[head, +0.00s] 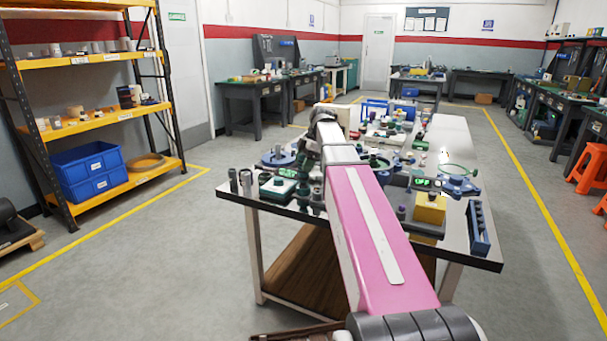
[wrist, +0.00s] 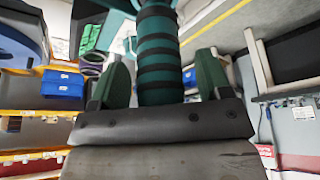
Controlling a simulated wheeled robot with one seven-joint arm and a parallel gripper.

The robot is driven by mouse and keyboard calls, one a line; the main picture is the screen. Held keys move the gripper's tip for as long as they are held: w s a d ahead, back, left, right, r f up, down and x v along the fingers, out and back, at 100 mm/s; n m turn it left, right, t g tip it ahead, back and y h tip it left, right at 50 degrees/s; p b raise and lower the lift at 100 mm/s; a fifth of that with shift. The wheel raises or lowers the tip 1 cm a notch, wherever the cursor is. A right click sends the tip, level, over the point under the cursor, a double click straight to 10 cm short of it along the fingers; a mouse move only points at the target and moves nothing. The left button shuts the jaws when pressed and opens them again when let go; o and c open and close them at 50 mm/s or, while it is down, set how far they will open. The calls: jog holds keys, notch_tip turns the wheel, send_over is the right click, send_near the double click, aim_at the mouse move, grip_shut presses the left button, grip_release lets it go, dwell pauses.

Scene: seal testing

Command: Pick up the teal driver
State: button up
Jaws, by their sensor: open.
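The teal driver (wrist: 157,48) shows in the wrist view as a thick teal handle with dark bands, running from the top edge down between the fingers. My gripper (wrist: 163,66) is open, with one green-padded finger on each side of the handle. A gap shows on both sides, wider on the right. The handle's lower end is hidden behind the dark palm edge. In the head view my pink arm reaches over the workbench (head: 455,255); I cannot make out the driver or the fingertips there.
The bench is crowded: a yellow block (head: 430,209), a blue rack (head: 478,228) at the right edge, and small cylinders (head: 240,180) at the left corner. A shelf with blue bins (head: 88,172) stands left. The floor around the bench is clear.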

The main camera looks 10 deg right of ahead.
jog(key=c, duration=1.1)
jog(key=shift+r, duration=0.15)
